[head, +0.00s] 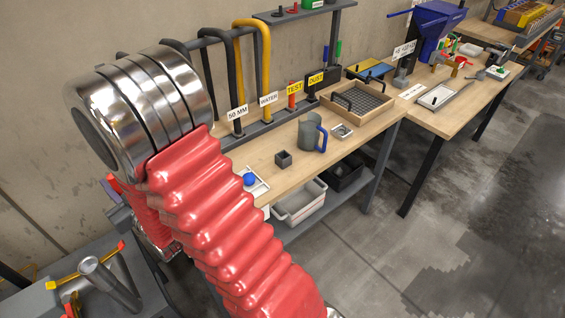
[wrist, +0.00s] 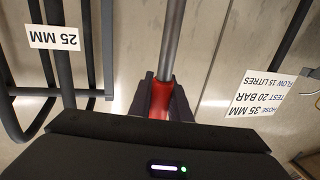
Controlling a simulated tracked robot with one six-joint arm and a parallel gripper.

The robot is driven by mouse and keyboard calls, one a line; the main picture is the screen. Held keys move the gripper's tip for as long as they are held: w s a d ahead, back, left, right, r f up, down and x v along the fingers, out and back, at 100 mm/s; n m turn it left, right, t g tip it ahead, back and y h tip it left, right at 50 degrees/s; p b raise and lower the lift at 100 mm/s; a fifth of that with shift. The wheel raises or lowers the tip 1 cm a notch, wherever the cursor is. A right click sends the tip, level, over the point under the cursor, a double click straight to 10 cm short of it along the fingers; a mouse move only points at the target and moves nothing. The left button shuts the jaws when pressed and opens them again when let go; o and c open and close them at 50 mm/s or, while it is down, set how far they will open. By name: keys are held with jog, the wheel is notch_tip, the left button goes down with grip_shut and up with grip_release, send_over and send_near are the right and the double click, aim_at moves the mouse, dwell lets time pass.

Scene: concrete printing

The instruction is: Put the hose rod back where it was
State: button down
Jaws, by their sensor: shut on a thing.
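In the wrist view, my gripper (wrist: 163,98) is shut on the hose rod (wrist: 174,42), a grey rod with a red grip. The red grip sits between the dark fingers, and the grey shaft runs up and out of the top of the view. The rod's far end is out of view. In the head view my red bellows arm fills the left and middle; neither my gripper nor the held rod can be made out there.
Labels reading 25 MM (wrist: 53,37) and HOSE 35 MM (wrist: 255,93) flank the rod. In the head view, labelled hoses (head: 266,60) stand along the wall bench (head: 300,178). A grey mug (head: 309,133) and a wooden tray (head: 383,125) stand on it. The floor at right is clear.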

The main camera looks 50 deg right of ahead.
jog(key=s+d+r+m+h, duration=0.1)
jog(key=d+r+m+h, duration=0.15)
jog(key=d, duration=1.05)
jog(key=s+d+r+m+h, duration=0.1)
jog(key=d+r+h, duration=0.15)
jog(key=d, duration=1.05)
jog(key=s+d+r+m+g+h, duration=0.1)
jog(key=s+d+h, duration=0.1)
jog(key=s+d, duration=0.5)
jog(key=s+d+r+m+g+h, duration=0.2)
jog(key=s+d, duration=0.6)
jog(key=d, duration=0.8)
jog(key=shift+d+r+h, duration=0.2)
jog(key=shift+d+h, duration=0.05)
jog(key=shift+h, duration=0.45)
jog(key=shift+f, duration=3.1)
